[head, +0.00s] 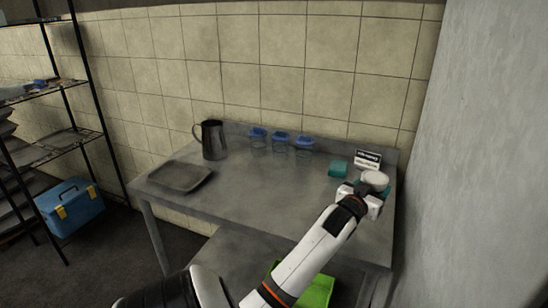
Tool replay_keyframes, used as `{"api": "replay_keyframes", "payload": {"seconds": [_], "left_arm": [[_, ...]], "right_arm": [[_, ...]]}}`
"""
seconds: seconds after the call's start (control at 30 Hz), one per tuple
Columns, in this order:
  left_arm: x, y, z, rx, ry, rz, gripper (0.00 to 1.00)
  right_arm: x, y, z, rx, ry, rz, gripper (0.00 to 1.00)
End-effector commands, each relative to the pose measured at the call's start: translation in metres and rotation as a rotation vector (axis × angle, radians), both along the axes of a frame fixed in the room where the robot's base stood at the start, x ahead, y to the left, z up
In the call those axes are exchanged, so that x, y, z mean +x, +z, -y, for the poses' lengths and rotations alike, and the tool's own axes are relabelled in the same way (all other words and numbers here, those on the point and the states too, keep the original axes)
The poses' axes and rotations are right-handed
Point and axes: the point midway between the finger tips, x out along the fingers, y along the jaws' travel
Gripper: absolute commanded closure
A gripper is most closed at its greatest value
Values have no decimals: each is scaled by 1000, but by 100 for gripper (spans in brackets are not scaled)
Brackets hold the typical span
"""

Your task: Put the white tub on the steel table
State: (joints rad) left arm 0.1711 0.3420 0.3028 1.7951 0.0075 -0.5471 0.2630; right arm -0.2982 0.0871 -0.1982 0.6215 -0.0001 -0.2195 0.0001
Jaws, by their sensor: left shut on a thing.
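The white tub (375,178) is at the right end of the steel table (265,195). My left gripper (365,192) is shut on the tub, and its fingers hide the tub's lower part. I cannot tell whether the tub touches the tabletop or is held just above it. My right gripper is not in view.
A teal block (337,169) and a small black-and-white sign (368,160) stand close to the tub. Three blue-lidded containers (280,139), a metal pitcher (213,140) and a flat tray (180,176) are further left. The table's middle is clear. A wall (470,170) rises at right.

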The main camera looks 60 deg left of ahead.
Motion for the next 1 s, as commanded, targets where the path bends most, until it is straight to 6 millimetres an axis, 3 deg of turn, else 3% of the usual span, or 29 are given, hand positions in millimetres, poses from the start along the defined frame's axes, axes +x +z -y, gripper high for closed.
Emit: {"api": "replay_keyframes", "payload": {"seconds": [0.1,0.27,0.6,1.0], "left_arm": [[4,14,-18,3,31,4,77],[5,16,-23,2,42,2,77],[4,-38,-22,0,40,0,77],[4,-82,-22,3,40,1,77]], "right_arm": [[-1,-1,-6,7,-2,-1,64],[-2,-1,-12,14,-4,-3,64],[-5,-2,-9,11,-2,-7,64],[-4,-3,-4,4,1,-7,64]]}}
